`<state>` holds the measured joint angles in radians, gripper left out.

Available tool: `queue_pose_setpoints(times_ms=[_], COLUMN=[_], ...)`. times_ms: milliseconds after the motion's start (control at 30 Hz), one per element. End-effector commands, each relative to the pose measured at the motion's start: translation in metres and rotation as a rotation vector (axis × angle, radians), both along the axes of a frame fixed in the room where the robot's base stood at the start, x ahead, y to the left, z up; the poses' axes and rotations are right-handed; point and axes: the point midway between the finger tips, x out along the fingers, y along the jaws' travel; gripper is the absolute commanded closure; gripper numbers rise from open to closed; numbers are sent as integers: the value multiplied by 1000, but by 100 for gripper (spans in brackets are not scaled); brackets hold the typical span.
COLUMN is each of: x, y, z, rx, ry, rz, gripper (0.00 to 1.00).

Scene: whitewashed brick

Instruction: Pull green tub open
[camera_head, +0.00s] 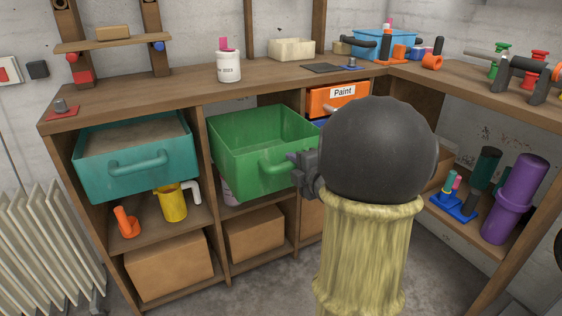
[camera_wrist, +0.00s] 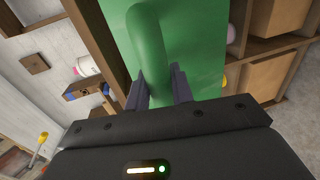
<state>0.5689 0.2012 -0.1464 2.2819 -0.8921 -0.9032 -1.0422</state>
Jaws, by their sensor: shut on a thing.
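The green tub (camera_head: 236,150) sits in the middle bay of the wooden shelf unit, under the worktop. It sticks out past the shelf front and its open top shows; the inside looks empty. Its handle is on the front face. My gripper (camera_head: 306,168) is at the right part of that handle, partly hidden behind my dark round arm link. In the wrist view the green handle (camera_wrist: 148,45) runs down between the two fingers of my gripper (camera_wrist: 160,88), which are shut on it. The tub's green front (camera_wrist: 195,45) fills the space behind.
A teal tub (camera_head: 135,165) sticks out of the left bay. An orange tub labelled Paint (camera_head: 335,97) is right of the green tub. Cardboard boxes (camera_head: 168,268) stand on the lower shelf. Grey floor (camera_head: 270,292) is free in front. A radiator (camera_head: 45,245) stands at left.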

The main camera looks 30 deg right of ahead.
Motion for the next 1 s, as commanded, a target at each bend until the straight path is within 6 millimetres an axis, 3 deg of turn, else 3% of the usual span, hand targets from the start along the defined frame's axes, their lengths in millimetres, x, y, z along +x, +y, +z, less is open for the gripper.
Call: queue_pose_setpoints(times_ms=[467, 500, 600, 1000], x=[-7, -7, -7, -14], y=[-1, -1, -1, 0], z=[-1, -1, -1, 2], rx=[2, 2, 1, 0], ry=[4, 4, 3, 1], rz=[-3, -3, -2, -2], gripper=[100, 71, 56, 56])
